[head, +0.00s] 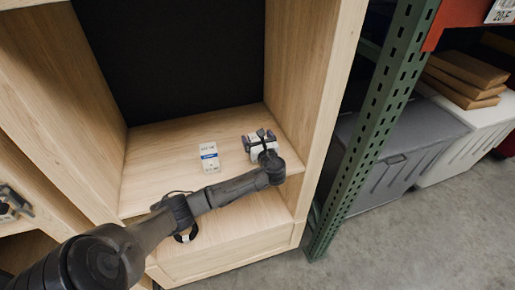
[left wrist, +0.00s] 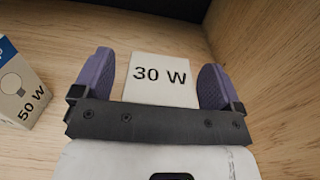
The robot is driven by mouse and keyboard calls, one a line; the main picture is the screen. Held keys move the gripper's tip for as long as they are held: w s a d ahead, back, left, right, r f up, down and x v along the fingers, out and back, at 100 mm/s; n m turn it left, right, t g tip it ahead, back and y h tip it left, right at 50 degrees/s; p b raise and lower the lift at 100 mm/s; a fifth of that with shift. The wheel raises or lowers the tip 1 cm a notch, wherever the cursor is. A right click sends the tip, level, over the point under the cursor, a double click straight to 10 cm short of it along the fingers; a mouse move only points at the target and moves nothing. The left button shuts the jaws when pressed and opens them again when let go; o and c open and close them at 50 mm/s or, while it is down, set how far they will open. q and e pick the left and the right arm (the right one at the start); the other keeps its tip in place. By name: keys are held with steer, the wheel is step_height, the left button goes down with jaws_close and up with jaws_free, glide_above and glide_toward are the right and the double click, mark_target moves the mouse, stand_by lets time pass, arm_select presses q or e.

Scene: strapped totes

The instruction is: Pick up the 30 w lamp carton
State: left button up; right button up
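The 30 W lamp carton (left wrist: 160,82) shows in the left wrist view as a pale box face marked "30 W". My left gripper (left wrist: 158,62) has its two purple fingers apart, one on each side of this carton. A narrow gap shows at the left finger; at the right finger I cannot tell whether it touches. In the head view my left gripper (head: 262,145) is over the right part of the shelf, and I cannot make out the carton clearly there. My right gripper is not seen.
A white and blue carton (head: 209,157) stands on the shelf left of the gripper; the left wrist view shows a carton marked "50 W" (left wrist: 20,88). The wooden side wall (head: 302,75) is close on the right. A green rack post (head: 375,125) stands outside.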

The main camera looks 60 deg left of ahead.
arm_select(q)
steer(key=c, duration=1)
steer(key=shift+r, duration=0.1)
